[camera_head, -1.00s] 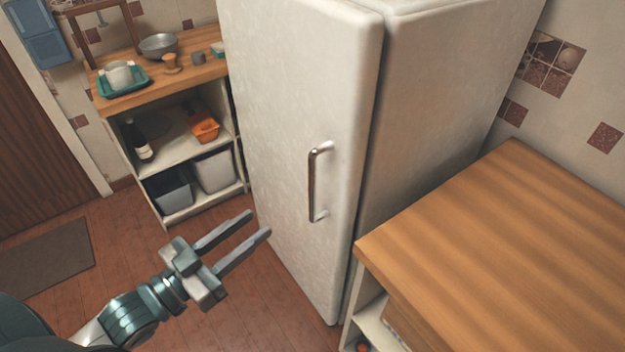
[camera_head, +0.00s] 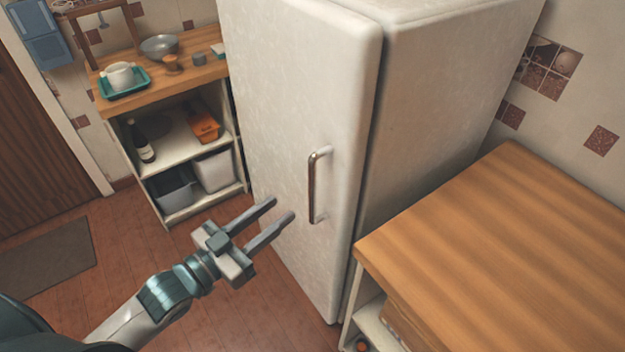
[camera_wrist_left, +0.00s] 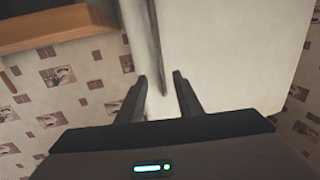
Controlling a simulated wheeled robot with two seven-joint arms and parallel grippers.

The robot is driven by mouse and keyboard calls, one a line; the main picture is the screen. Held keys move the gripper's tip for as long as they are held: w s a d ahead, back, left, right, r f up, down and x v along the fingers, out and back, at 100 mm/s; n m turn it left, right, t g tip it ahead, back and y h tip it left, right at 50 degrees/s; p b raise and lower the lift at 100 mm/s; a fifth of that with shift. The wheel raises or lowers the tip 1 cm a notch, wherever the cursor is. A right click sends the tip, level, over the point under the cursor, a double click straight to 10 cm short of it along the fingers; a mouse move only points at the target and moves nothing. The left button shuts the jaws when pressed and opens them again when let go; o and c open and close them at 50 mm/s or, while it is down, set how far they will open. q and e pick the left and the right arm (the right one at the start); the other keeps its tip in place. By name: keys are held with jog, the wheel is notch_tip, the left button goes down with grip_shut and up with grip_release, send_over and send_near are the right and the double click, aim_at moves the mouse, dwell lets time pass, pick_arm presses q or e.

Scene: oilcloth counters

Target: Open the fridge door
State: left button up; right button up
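The white fridge stands in the middle of the head view, its door (camera_head: 290,110) closed against the body (camera_head: 440,90). A vertical metal bar handle (camera_head: 313,187) sits near the door's right edge. My left gripper (camera_head: 284,208) is open and empty, to the left of the handle and apart from it, its fingers pointing toward it. In the left wrist view the two fingers (camera_wrist_left: 160,92) are spread, with pale fridge surface (camera_wrist_left: 235,45) beyond them. My right gripper is in neither view.
A wooden counter (camera_head: 500,250) stands right of the fridge. A shelf unit (camera_head: 185,150) with a teal tray (camera_head: 124,88), bowl (camera_head: 159,46), bottle (camera_head: 142,141) and bins stands at the back left. A mat (camera_head: 45,262) lies on the otherwise open floor at left.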

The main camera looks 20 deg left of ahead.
aim_at(310, 186)
pick_arm(q)
jog(key=p+x, duration=0.3)
jog(key=x, duration=0.7)
jog(key=shift+w+d, duration=0.1)
jog(key=shift+w, duration=0.2)
jog(key=shift+w+d, duration=0.2)
jog(key=shift+w, duration=0.2)
jog(key=shift+c, duration=0.5)
grip_shut()
